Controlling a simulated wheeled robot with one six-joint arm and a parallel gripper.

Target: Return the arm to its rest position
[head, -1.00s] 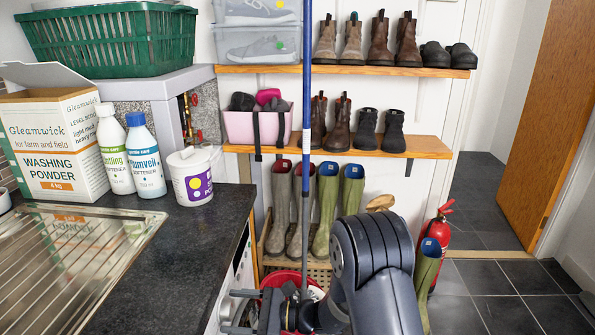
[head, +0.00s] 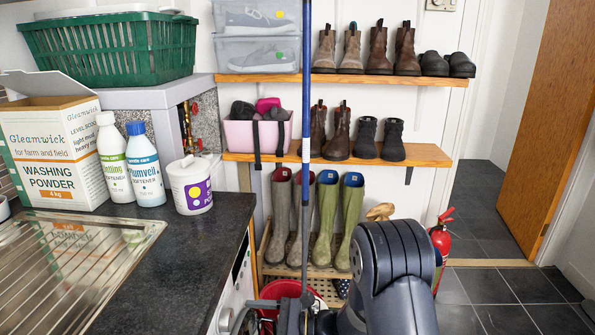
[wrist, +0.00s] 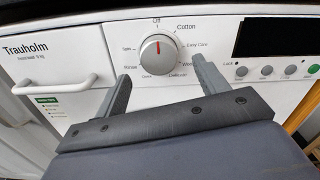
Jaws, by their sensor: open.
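My arm rises at the bottom of the head view, bent, with its large dark joint in front of the lower rack. My gripper shows in the wrist view (wrist: 161,70), its two grey fingers wide apart with nothing between them. Beyond the fingers is the white front of a washing machine (wrist: 158,50), with its dial between them. I cannot tell whether they touch it. In the head view the gripper is low beside the worktop's right edge, mostly out of frame or hidden.
The worktop (head: 120,255) with bottles and washing powder (head: 52,155) is at left. A blue pole (head: 306,90) stands before the shelves. Grey and green wellies (head: 328,215) stand on the lower rack. A red extinguisher (head: 441,240) is right of my arm; tiled floor (head: 490,300) is clear beyond.

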